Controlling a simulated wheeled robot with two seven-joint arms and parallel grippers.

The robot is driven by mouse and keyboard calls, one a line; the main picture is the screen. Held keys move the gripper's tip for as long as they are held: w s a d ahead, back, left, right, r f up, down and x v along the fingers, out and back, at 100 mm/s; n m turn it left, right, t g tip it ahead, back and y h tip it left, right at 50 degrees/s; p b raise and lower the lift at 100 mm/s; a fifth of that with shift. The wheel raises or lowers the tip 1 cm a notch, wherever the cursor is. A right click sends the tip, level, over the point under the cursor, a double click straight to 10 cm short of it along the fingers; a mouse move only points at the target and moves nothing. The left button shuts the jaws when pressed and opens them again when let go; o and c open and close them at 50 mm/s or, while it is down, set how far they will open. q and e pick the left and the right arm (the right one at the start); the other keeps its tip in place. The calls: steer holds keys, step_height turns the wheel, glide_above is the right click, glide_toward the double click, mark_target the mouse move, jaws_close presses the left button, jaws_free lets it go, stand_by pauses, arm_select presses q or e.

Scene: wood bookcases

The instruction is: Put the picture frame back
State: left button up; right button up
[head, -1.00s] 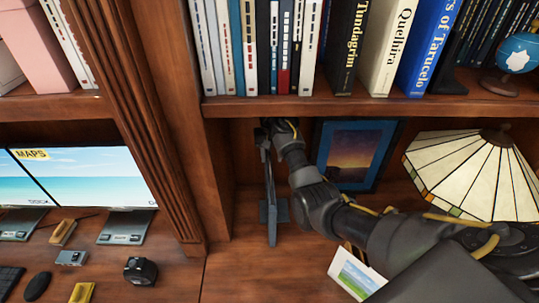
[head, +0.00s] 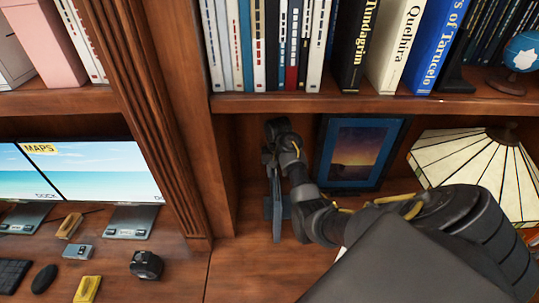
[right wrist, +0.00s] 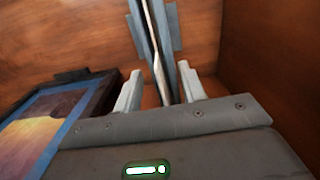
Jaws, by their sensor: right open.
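A picture frame (head: 277,212) stands edge-on in the left part of the lower shelf bay, so its picture does not show. In the right wrist view, its thin edge (right wrist: 155,45) rises between and beyond my two pale fingers. My right gripper (right wrist: 160,88) is open, with its fingers spread either side of that edge; I cannot tell whether either touches it. In the head view, my wrist and forearm partly cover the gripper. A second frame (head: 358,152), dark blue with a sunset picture, leans against the back wall to the right. My left gripper is out of view.
A stained-glass lamp (head: 475,165) stands right of the sunset frame. Books (head: 390,45) and a small globe (head: 521,52) fill the shelf above. A wooden upright (head: 150,110) separates the bay from the monitors (head: 85,180) at left. Shelf surface left of the edge-on frame is clear.

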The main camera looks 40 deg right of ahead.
steer(key=shift+a+f, duration=0.1)
steer(key=shift+f, duration=0.55)
jaws_close()
stand_by(1.1)
